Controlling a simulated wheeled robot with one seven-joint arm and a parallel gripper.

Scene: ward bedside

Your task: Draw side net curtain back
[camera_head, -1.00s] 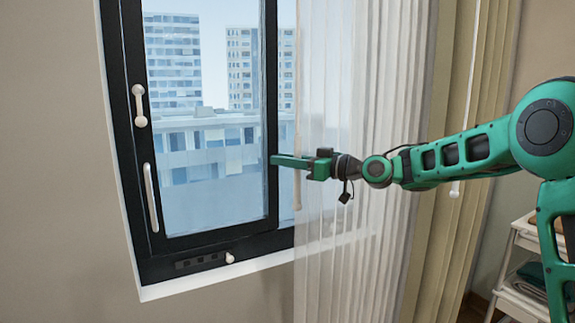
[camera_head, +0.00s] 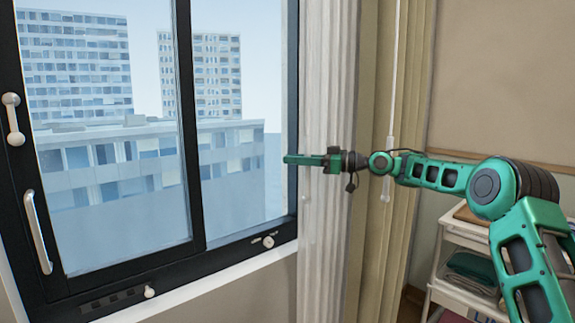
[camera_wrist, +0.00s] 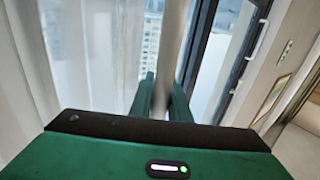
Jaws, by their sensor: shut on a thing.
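The net curtain (camera_head: 325,80) is white and sheer. In the head view it hangs bunched in a narrow band of folds at the window's right edge. My gripper (camera_head: 287,160) reaches across it from the right, its fingertips just in front of the window's right frame. In the wrist view my gripper (camera_wrist: 160,92) is shut on a pale upright rod (camera_wrist: 172,40), which looks like the net curtain's draw wand. The net curtain's folds (camera_wrist: 85,60) fill the left of that view. The wand's lower end is hidden behind my gripper's body there.
The dark-framed window (camera_head: 190,120) is bare left of the net curtain, with pale handles (camera_head: 35,230). A heavier beige curtain (camera_head: 405,100) hangs to the right, a white wand (camera_head: 387,160) before it. A shelved trolley (camera_head: 450,250) stands at right near my arm.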

